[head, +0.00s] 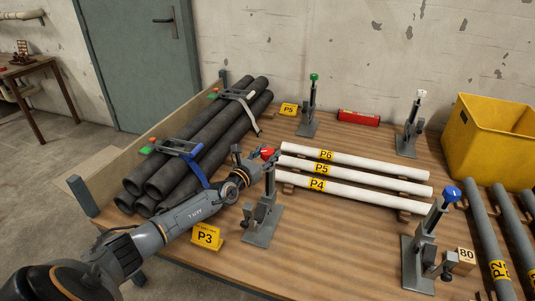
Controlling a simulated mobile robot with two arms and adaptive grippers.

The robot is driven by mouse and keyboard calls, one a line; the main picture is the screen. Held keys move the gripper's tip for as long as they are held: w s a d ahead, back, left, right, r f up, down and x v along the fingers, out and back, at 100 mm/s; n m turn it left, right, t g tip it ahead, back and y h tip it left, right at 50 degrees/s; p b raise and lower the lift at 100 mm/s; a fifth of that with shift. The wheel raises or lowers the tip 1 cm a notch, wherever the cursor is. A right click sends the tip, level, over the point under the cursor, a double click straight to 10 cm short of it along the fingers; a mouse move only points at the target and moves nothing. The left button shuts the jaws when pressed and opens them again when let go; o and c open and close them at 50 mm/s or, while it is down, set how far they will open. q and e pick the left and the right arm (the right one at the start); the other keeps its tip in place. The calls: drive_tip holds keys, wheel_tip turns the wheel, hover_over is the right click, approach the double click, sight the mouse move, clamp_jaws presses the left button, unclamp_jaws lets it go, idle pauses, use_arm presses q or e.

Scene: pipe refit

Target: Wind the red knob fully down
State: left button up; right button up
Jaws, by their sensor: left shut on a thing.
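The red knob (267,153) is at the top of a grey upright stand (262,222) on the near middle of the wooden table. My left arm comes in from the lower left. My left gripper (262,160) is at the top of that stand and is shut on the red knob, partly covering it. The gripper also hides part of the stand's upper post. How far down the knob is wound cannot be told. My right gripper is not in view.
Similar stands carry a green knob (314,77), a white knob (421,94) and a blue knob (453,193). White pipes (370,168) lie right of the red knob's stand. Black pipes (205,135) are strapped at left. A yellow bin (485,145) stands at right.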

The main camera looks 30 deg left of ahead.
use_arm(q)
drive_tip(key=shift+r+y+p, duration=0.15)
drive_tip(key=shift+y+p, duration=0.15)
drive_tip(key=shift+p, duration=0.25)
drive_tip(key=n+y+p, duration=0.1)
drive_tip(key=y+p, duration=0.1)
drive_tip(key=p, duration=0.1)
drive_tip(key=n+y+p, duration=0.1)
drive_tip(key=n+p, duration=0.1)
drive_tip(key=p, duration=0.1)
drive_tip(key=shift+d+r+g+y, duration=0.1)
drive_tip(key=shift+r+g+y, duration=0.05)
drive_tip(key=shift+g+y, duration=0.2)
drive_tip(key=shift+n+y+p, duration=0.3)
drive_tip(key=shift+y+p, duration=0.25)
drive_tip(key=shift+y, duration=0.1)
drive_tip(key=shift+f+n+g+y+p, duration=0.25)
drive_tip(key=shift+n+g+y+p, duration=0.15)
drive_tip(key=shift+n+y, duration=0.5)
drive_tip(key=n+g+y, duration=0.1)
drive_tip(key=y, duration=0.1)
drive_tip(key=shift+f+g+y, duration=0.1)
drive_tip(key=shift+g+y, duration=0.15)
drive_tip(key=shift+y, duration=0.05)
drive_tip(key=shift+n+g+y, duration=0.3)
drive_tip(key=shift+n+y, duration=0.1)
drive_tip(key=shift+n, duration=0.1)
drive_tip(key=shift+y+b, duration=0.3)
